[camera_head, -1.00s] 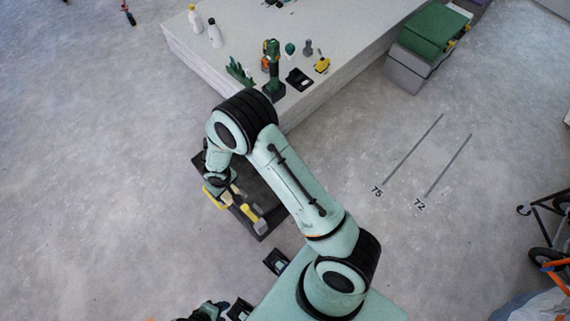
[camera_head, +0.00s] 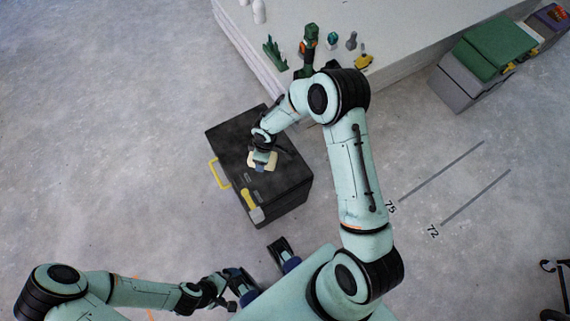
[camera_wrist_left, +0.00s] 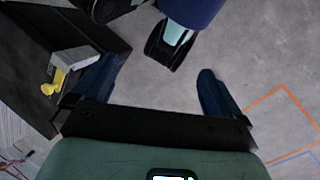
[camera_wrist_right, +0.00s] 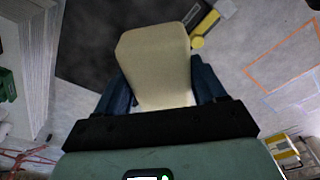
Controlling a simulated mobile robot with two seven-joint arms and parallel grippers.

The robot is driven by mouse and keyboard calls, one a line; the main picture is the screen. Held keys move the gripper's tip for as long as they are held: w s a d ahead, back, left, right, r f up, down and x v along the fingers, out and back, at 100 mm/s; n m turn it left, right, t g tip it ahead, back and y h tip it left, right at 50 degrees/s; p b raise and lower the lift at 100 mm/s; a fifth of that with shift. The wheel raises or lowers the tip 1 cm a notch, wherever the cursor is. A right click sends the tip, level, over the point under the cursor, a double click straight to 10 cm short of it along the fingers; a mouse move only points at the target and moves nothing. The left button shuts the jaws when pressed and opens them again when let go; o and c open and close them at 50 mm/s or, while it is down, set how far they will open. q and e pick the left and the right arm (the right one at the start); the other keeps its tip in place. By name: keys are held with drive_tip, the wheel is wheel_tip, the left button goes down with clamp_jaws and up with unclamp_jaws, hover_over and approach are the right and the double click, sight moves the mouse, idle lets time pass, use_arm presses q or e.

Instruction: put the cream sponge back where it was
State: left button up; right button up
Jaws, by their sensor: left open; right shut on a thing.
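The cream sponge (camera_head: 252,157) is held by my right gripper (camera_head: 262,158) over the top of a black box (camera_head: 230,135). In the right wrist view the sponge (camera_wrist_right: 155,62) fills the space between the two blue fingers, with dark surface behind it. I cannot tell whether the sponge touches the box. My left gripper (camera_head: 240,286) is low, near my base and in front of the box. In the left wrist view its fingers (camera_wrist_left: 155,88) stand wide apart with nothing between them.
The black box has a yellow handle (camera_head: 214,174) and a grey-and-yellow item (camera_head: 250,199) on its near end. A pale slab table (camera_head: 390,25) behind carries a drill (camera_head: 309,40) and small tools. A green-topped grey case (camera_head: 490,50) stands right. Floor at left is clear.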

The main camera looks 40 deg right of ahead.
drive_tip(key=shift+w+d+f+n+b, duration=0.1)
drive_tip(key=shift+d+f+n+b, duration=0.25)
drive_tip(key=shift+d+n, duration=0.35)
drive_tip(key=d+r+n+g+b, duration=0.1)
drive_tip(key=d+n+b, duration=0.6)
drive_tip(key=n, duration=0.4)
drive_tip(key=b, duration=0.3)
hover_over(284, 167)
drive_tip(key=shift+n+y, duration=0.3)
drive_tip(key=shift+n, duration=0.1)
drive_tip(key=f, duration=1.4)
drive_tip(key=shift+w+d+f, duration=0.1)
drive_tip(key=shift+d+f, duration=0.05)
drive_tip(key=shift+d, duration=0.1)
use_arm(q)
drive_tip(key=w+a+f+t, duration=0.1)
drive_tip(key=w+f, duration=0.2)
drive_tip(key=f, duration=0.3)
drive_tip(key=w+a+f+t+y+b, duration=0.1)
drive_tip(key=w+f, duration=0.2)
drive_tip(key=f, duration=0.3)
drive_tip(key=shift+w+a+f+n, duration=0.15)
drive_tip(key=shift+a+f+n, duration=0.05)
drive_tip(key=shift+a+n, duration=0.15)
use_arm(e)
drive_tip(key=shift+f, duration=2.55)
drive_tip(key=shift+f, duration=0.1)
